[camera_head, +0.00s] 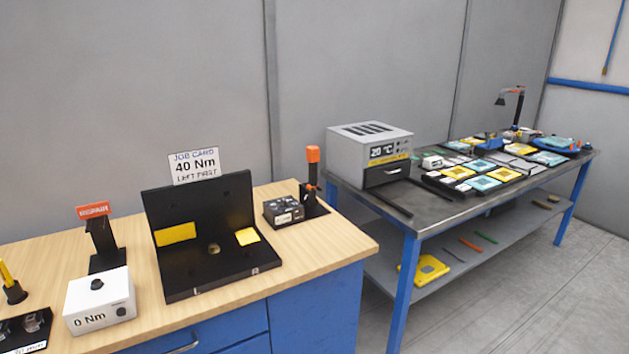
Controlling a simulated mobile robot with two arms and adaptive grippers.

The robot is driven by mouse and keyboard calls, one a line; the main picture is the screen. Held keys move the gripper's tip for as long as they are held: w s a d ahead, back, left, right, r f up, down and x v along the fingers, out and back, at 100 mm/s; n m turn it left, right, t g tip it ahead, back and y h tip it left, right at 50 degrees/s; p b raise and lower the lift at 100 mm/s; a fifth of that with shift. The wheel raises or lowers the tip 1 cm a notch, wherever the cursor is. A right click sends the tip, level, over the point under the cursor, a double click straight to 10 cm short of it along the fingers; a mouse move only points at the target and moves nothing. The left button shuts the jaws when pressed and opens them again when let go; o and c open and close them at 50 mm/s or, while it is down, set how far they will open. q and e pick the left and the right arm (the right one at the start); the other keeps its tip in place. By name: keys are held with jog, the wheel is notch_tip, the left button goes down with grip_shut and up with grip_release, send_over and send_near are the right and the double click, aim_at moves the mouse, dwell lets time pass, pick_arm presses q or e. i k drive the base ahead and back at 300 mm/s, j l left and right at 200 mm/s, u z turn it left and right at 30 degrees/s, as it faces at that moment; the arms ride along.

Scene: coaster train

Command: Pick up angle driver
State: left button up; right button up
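No label marks the angle driver. An upright tool with a black shaft and an orange top (313,155) stands in a black holder (310,204) at the right back of the wooden bench, and may be it. Part of a yellow-handled tool (8,275) stands upright at the left edge. Neither of my grippers is in view.
The wooden bench (335,248) holds a black fixture (205,280) with yellow pads, a "40 Nm" job card (194,166), a white "0 Nm" box (100,300) and a dark box (284,212). A cluttered blue-legged metal table (452,207) stands to the right; floor in front is clear.

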aim_at(313, 152)
jog(key=i+l+u, duration=0.2)
jog(key=i+l, duration=0.2)
jog(key=l, duration=0.25)
jog(key=i+l+u, duration=0.1)
jog(key=l, duration=0.25)
jog(key=i+l+u, duration=0.1)
jog(key=i+l, duration=0.2)
jog(key=i+l+u, duration=0.1)
jog(key=l, duration=0.3)
jog(key=i+l+u, duration=0.1)
jog(key=l, duration=0.3)
jog(key=i, duration=0.1)
